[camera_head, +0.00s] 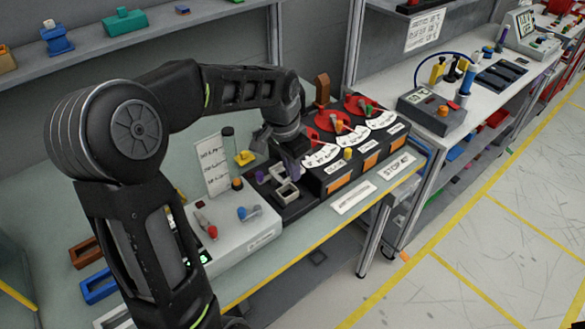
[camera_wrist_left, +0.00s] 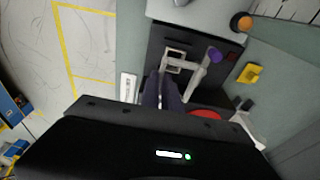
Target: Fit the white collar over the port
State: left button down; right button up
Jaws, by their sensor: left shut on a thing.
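A pale, square, open frame, which looks like the white collar (camera_head: 287,193), is at the front of a dark module on the bench. It also shows in the left wrist view (camera_wrist_left: 175,68), beside my fingertips. My left gripper (camera_head: 295,175) reaches down over the module and is shut on the collar's edge; its dark fingers (camera_wrist_left: 160,88) show in the wrist view. A second pale frame-like part (camera_head: 277,172) stands just behind, and I cannot tell which part is the port. Whether the collar is seated or held above the module is unclear. My right gripper is not in view.
A grey control box (camera_head: 232,232) with red and blue levers stands left of the module. A black panel with red and white dials (camera_head: 340,150) stands close on the right. A purple knob (camera_wrist_left: 214,54) and a yellow part (camera_wrist_left: 250,73) are nearby.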

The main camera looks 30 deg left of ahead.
pick_arm(q)
jog(key=shift+f+b, duration=1.9)
jog(key=shift+f, duration=0.85)
jog(key=shift+f+b, duration=0.7)
jog(key=shift+f, duration=0.1)
jog(key=c, duration=1.5)
grip_release()
jog(key=shift+c, duration=0.2)
jog(key=shift+r, duration=0.3)
jog(key=r, duration=0.4)
jog(key=s+r, duration=0.1)
jog(key=r, duration=0.2)
jog(key=shift+a+r+b, duration=0.1)
jog(key=shift+a+b, duration=0.05)
jog(key=shift+b, duration=0.25)
